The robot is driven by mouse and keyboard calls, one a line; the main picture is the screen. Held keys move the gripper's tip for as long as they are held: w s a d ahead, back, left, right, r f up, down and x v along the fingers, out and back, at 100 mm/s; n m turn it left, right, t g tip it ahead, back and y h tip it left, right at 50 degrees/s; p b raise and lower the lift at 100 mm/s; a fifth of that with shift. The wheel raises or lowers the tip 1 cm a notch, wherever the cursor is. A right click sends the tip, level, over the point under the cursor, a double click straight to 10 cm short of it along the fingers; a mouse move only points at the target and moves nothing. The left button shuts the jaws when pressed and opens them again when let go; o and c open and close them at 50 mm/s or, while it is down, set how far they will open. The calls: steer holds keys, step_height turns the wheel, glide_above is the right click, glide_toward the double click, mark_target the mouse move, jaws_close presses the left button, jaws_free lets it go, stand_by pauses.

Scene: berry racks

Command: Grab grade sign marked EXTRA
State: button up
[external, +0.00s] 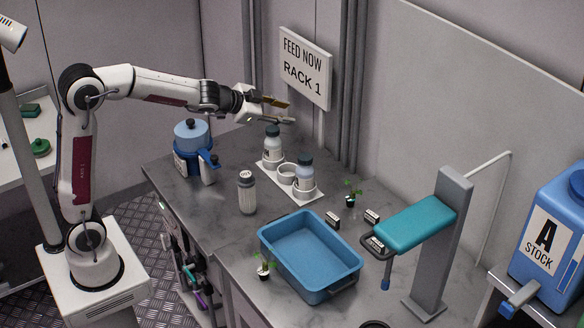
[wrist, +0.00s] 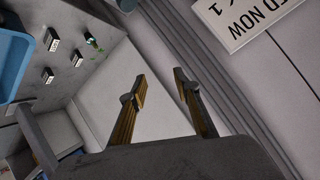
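Several small white blocks with dark markings, likely the grade signs, lie on the grey counter right of the blue tray. In the external view one sign (external: 333,219) is near the tray's back corner, another (external: 372,217) is to its right, and a third (external: 377,244) is beside the teal pad. Three also show at the upper left of the wrist view (wrist: 54,39), (wrist: 77,59), (wrist: 47,76). I cannot read which says EXTRA. My gripper (external: 281,110) is raised above the bottles, far from the signs. Its fingers (wrist: 160,76) are apart with nothing between them.
A blue tray (external: 268,233), a rack (external: 318,190) with two bottles, a grey shaker (external: 247,192) and a blue pot (external: 192,133) stand on the counter. A teal pad (external: 415,222) on a grey post overhangs near the signs. Seedlings (external: 351,198) stand nearby. A RACK 1 sign (external: 304,68) hangs behind.

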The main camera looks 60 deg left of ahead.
steer(key=w+d+f+m+h, duration=0.2)
steer(key=w+d+f, duration=0.2)
steer(key=w+d, duration=0.15)
steer(key=m+g+h, duration=0.5)
steer(key=m+h, duration=0.2)
steer(key=h, duration=0.1)
glide_toward(367, 214)
steer(key=shift+f+x, duration=0.2)
steer(key=shift+x, duration=1)
steer(key=shift+s, duration=0.1)
steer(key=shift+x, duration=1.25)
steer(key=shift+r+x, duration=0.2)
steer(key=shift+x, duration=2.35)
